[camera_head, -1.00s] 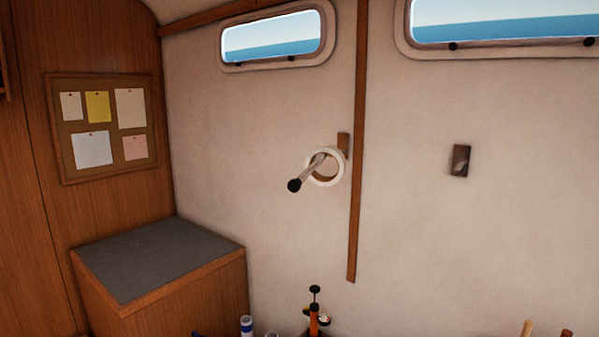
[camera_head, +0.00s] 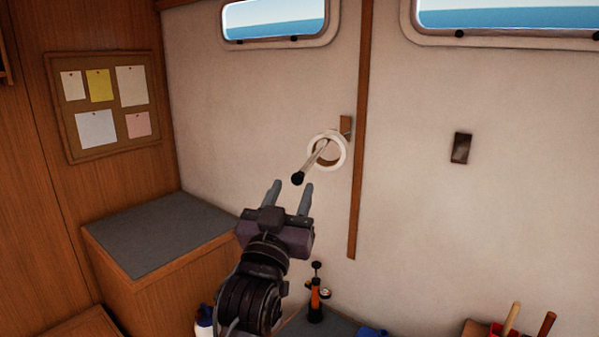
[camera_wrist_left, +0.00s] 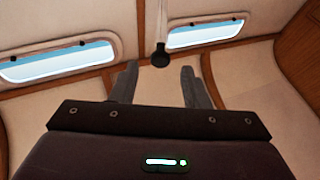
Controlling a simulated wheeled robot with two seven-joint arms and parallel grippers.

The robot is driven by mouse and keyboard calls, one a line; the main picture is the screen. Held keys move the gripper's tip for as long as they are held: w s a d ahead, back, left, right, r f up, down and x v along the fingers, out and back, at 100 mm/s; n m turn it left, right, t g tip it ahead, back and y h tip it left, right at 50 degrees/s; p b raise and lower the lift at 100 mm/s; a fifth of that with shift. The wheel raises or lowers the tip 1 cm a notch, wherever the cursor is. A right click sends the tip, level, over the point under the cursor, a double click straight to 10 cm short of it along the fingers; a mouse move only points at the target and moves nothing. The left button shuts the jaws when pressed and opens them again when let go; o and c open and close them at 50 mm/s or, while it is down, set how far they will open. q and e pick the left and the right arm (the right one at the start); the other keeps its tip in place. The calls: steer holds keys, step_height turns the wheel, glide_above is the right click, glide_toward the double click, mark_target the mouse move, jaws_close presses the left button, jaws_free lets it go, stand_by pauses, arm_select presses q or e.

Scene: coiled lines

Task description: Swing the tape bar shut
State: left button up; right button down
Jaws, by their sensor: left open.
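The tape bar (camera_head: 314,163) sticks out from a wooden block on the wall, with a black knob (camera_head: 297,179) at its free end. A white roll of tape (camera_head: 341,163) hangs around the bar close to the wall. My left gripper (camera_head: 290,190) is open and empty, just below the knob and apart from it in the head view. In the left wrist view the knob (camera_wrist_left: 160,60) shows beyond and between the open fingers, with part of the pale bar (camera_wrist_left: 161,30) above it. My right gripper is not in view.
A small wooden block (camera_head: 461,148) is on the wall to the right. A vertical wooden strip (camera_head: 358,200) runs beside the bar's mount. A grey-topped cabinet (camera_head: 155,235) stands at left. An orange pump (camera_head: 315,300) and handled tools (camera_head: 511,318) are low in front.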

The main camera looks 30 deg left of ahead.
mark_target(297, 180)
arm_select(q)
steer(key=p+x, duration=0.2)
steer(key=x, duration=0.3)
steer(key=shift+w+a+r+p, duration=0.1)
steer(key=shift+w+r+p, duration=0.05)
steer(key=shift+w+p, duration=0.15)
steer(key=shift+w+a, duration=0.1)
steer(key=shift+w, duration=0.2)
steer(key=shift+c, duration=0.3)
steer(key=c, duration=0.7)
jaws_close()
